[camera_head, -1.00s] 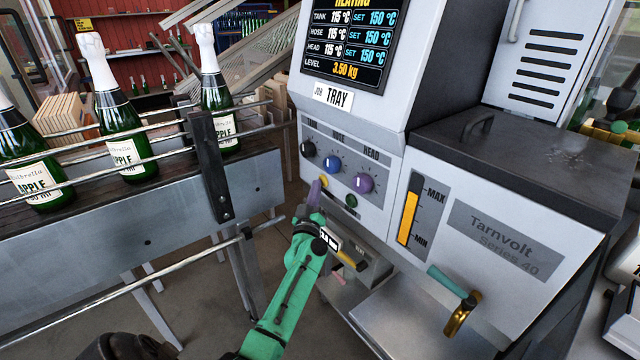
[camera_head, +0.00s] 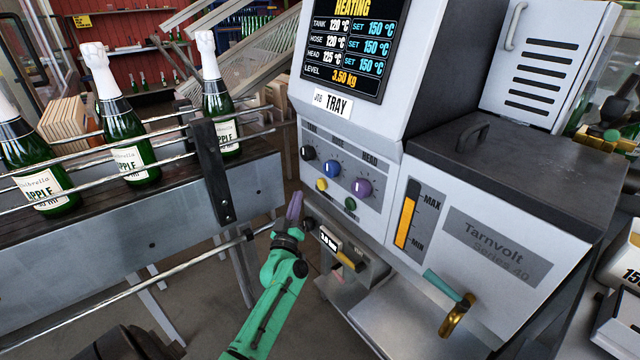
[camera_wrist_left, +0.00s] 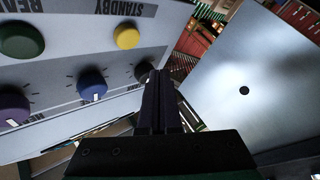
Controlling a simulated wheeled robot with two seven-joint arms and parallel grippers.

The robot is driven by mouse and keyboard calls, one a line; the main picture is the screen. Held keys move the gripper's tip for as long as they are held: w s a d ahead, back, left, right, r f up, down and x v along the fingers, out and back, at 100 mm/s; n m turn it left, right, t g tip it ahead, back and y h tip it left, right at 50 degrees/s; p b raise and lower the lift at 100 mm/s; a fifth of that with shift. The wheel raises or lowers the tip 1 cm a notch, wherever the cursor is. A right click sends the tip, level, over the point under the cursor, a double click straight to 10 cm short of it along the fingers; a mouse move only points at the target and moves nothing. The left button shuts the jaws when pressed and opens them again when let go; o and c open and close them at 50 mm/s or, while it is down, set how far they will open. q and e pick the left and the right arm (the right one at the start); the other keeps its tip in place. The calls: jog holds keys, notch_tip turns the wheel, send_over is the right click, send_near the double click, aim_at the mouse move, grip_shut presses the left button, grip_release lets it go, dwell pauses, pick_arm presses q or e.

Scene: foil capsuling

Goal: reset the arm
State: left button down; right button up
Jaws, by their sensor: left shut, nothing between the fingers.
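My left gripper (camera_head: 295,207) has purple fingers on a green arm. It is shut and empty, in the air just left of the grey heating machine's (camera_head: 400,170) control panel, apart from the knobs. In the left wrist view the closed dark fingers (camera_wrist_left: 160,95) point up between the panel and a pale metal plate (camera_wrist_left: 250,90). The panel has a black knob (camera_head: 307,152), a blue knob (camera_head: 331,168), a purple knob (camera_head: 361,187), a yellow button (camera_head: 321,184) and a green button (camera_head: 350,203). My right gripper is not in view.
A conveyor (camera_head: 150,225) with rails and green bottles (camera_head: 125,145) stands at the left. A gap separates it from the machine. A brass tap with a teal handle (camera_head: 445,285) sticks out at the machine's front right. The screen (camera_head: 353,45) reads HEATING.

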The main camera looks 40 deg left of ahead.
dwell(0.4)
pick_arm(q)
jog(key=s+d+f+m+g+h+p, duration=0.1)
jog(key=s+d+f+m+g+h, duration=0.2)
jog(key=f, duration=0.7)
jog(key=s+d+f+m+g+h+p, duration=0.1)
jog(key=s+d+f+m+g+h, duration=0.15)
jog(key=d+f, duration=0.45)
jog(key=s+d+f+m+g+h+p, duration=0.1)
jog(key=s+d+f+m+g+h, duration=0.2)
jog(key=f, duration=0.9)
jog(key=s+d+f+m+g, duration=0.1)
jog(key=s+f+g, duration=0.2)
jog(key=s, duration=0.8)
jog(key=s+d+f+m+g+p, duration=0.1)
jog(key=s+d+f+m+g, duration=0.1)
jog(key=s+f, duration=0.6)
jog(key=s+d+f+m+g, duration=0.1)
jog(key=s+f+g, duration=0.3)
jog(key=s, duration=1.2)
jog(key=shift+d+f+m+g+h+p, duration=0.35)
jog(key=shift+d+f+h, duration=0.15)
jog(key=shift+f, duration=0.45)
